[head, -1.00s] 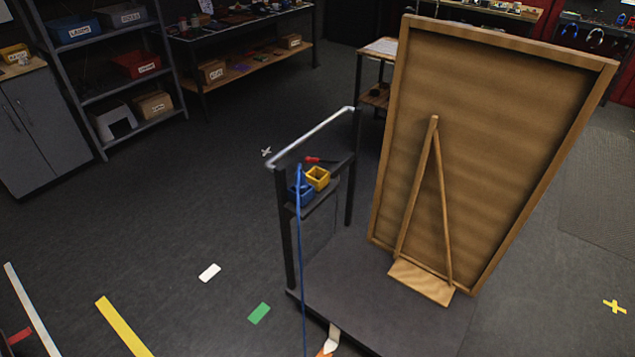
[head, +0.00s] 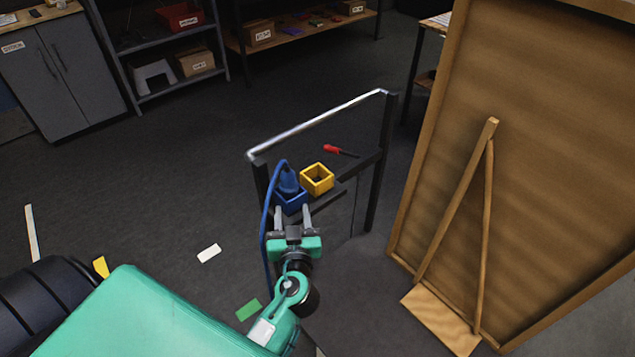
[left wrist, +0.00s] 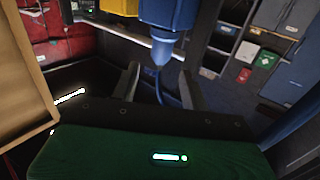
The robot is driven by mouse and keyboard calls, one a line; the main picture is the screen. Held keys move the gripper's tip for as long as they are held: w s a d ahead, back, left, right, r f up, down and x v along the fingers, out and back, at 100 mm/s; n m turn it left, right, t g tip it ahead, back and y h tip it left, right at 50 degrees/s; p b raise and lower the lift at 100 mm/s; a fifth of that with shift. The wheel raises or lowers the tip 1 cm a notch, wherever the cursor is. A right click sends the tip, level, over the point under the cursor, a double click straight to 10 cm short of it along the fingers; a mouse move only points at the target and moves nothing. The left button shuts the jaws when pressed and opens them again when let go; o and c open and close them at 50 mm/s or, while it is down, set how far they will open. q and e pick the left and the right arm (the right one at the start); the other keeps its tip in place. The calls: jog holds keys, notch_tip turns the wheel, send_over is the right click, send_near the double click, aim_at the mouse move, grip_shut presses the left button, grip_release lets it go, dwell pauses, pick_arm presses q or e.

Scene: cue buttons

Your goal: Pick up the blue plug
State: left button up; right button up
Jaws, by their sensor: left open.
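The blue plug (head: 288,181) sits in a small blue open box (head: 292,201) on the shelf of a dark cart. A blue cable runs from the plug's top and down the cart's left side. My left gripper (head: 292,212) is open and empty, just in front of the blue box, with its fingers pointing towards it. In the left wrist view a blue body with a tapered tip and cable (left wrist: 165,40) shows beyond and between the open fingers (left wrist: 160,85); I cannot tell there where box and plug divide. My right gripper is not in view.
A yellow open box (head: 317,179) stands right beside the blue one. A red-handled screwdriver (head: 333,149) lies behind it. A large wooden board (head: 548,130) on a stand rises close on the right. Floor at left is mostly clear.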

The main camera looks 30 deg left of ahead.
aim_at(289, 182)
pick_arm(q)
jog(key=p+x, duration=0.1)
jog(key=x, duration=0.1)
jog(key=p+x, duration=0.1)
jog(key=x, duration=0.2)
jog(key=r+p+x, duration=0.1)
jog(key=x, duration=0.1)
jog(key=shift+w+a, duration=0.25)
jog(key=shift+a, duration=0.1)
jog(key=shift+w+a, duration=0.25)
jog(key=shift+w, duration=0.1)
jog(key=p+x, duration=0.2)
jog(key=x, duration=0.2)
jog(key=shift+w+a+f+p, duration=0.15)
jog(key=shift+a+f+p, duration=0.15)
jog(key=shift+f+p, duration=0.1)
jog(key=shift+w+a, duration=0.15)
jog(key=shift+w, duration=0.05)
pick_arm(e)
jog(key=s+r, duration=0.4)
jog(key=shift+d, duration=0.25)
pick_arm(q)
jog(key=shift+c, duration=0.3)
grip_shut()
